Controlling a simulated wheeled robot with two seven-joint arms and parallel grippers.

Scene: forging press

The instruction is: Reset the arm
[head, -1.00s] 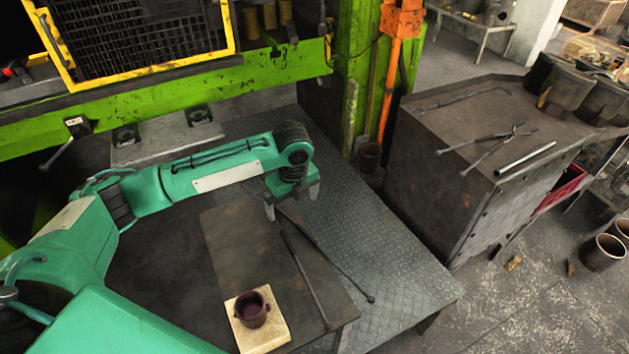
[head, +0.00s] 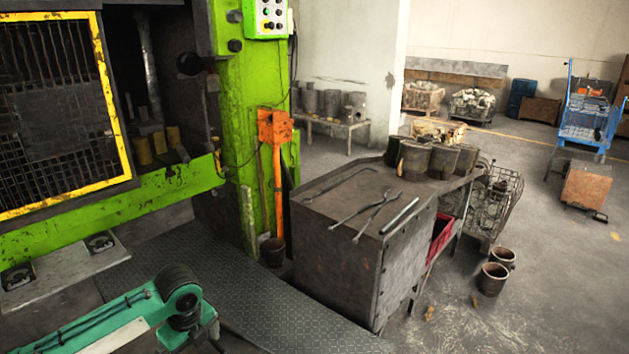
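My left arm, green with a white panel, comes in at the bottom left of the head view. Its dark wrist joint is near the bottom edge. The grey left gripper (head: 207,330) is only partly in the picture, over the dark plate area. Its fingertips are cut off at the bottom, so I cannot tell whether it is open or shut. My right arm and gripper are not in view.
The green press (head: 240,130) with a yellow-framed guard (head: 108,95) stands at the left. A dark steel cabinet (head: 335,265) bearing long tools (head: 378,208) and several pots stands in the middle. Two rusty pots (head: 492,279) are on the floor.

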